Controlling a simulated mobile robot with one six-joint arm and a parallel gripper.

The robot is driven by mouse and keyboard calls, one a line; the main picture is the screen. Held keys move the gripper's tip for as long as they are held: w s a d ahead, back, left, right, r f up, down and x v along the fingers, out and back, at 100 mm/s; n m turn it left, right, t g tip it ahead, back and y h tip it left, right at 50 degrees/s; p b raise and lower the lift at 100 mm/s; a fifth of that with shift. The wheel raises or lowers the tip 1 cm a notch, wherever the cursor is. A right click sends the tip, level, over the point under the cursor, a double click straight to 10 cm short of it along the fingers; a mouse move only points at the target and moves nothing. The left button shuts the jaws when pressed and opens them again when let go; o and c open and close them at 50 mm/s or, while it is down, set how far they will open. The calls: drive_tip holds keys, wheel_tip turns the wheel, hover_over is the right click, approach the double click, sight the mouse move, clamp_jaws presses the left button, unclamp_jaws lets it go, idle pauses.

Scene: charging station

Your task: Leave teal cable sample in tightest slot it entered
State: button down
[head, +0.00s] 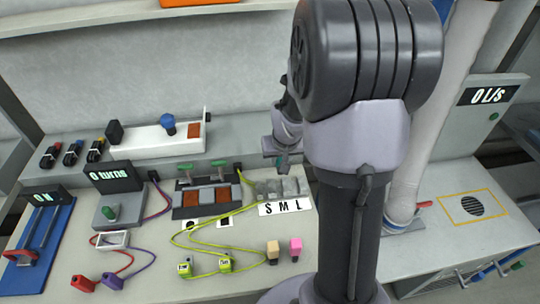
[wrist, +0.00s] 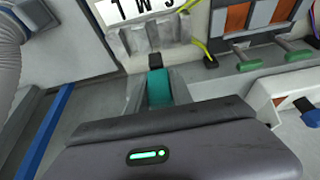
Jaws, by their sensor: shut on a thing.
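The teal cable sample (wrist: 158,90) is between the fingers of my gripper (wrist: 156,96) in the wrist view, and a black piece shows at its far end. The gripper is shut on it. In the head view my gripper (head: 283,157) is small and holds the teal sample (head: 283,166) at the back edge of the grey slot block (head: 279,187). The block also shows in the wrist view (wrist: 148,40), with its S M L label (head: 286,207) on the far side. I cannot tell whether the sample is inside a slot or above the block.
Green-handled switches (head: 204,168) stand left of the block, with yellow-green cable (head: 216,214) looping in front. My arm hides the bench to the right of the block.

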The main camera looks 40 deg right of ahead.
wheel_tip(320, 180, down, 6)
drive_tip(key=b, duration=0.5)
drive_tip(key=shift+b, duration=0.35)
drive_tip(key=shift+f+b, duration=1.75)
drive_tip(key=shift+b, duration=0.3)
idle(1.0)
drive_tip(key=c, duration=1.1)
unclamp_jaws()
drive_tip(key=shift+o, duration=0.2)
drive_tip(key=p+v, duration=0.7)
drive_tip(key=v, duration=1)
drive_tip(key=shift+r+p, duration=0.25)
drive_tip(key=shift+p, duration=0.1)
